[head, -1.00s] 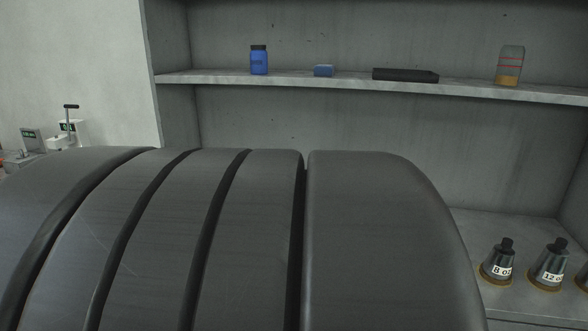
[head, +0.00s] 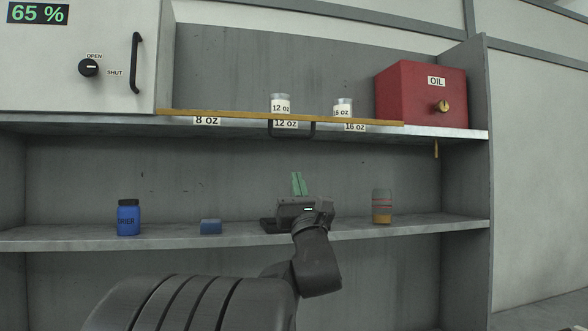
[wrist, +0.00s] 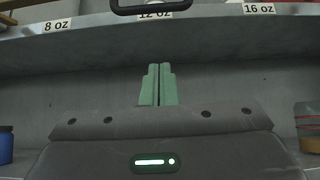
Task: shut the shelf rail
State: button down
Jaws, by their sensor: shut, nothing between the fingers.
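A long yellow-brown rail (head: 235,116) runs along the front of the upper shelf.
Two cups (head: 281,103) (head: 343,107) stand behind the rail. The red oil box (head: 420,95) is at right, with a small brown peg (head: 436,149) hanging below the shelf edge. A blue bottle (head: 129,217), a blue block (head: 211,227) and a jar (head: 381,206) stand on the lower shelf.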

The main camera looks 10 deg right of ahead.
notch_tip(320, 180, up, 8)
jog(key=w+p, duration=0.2)
jog(key=p, duration=0.1)
jog(key=shift+w+p, duration=0.35)
jog(key=shift+s+r, duration=0.1)
jog(key=shift+s+g, duration=0.15)
jog(key=shift+g, duration=0.45)
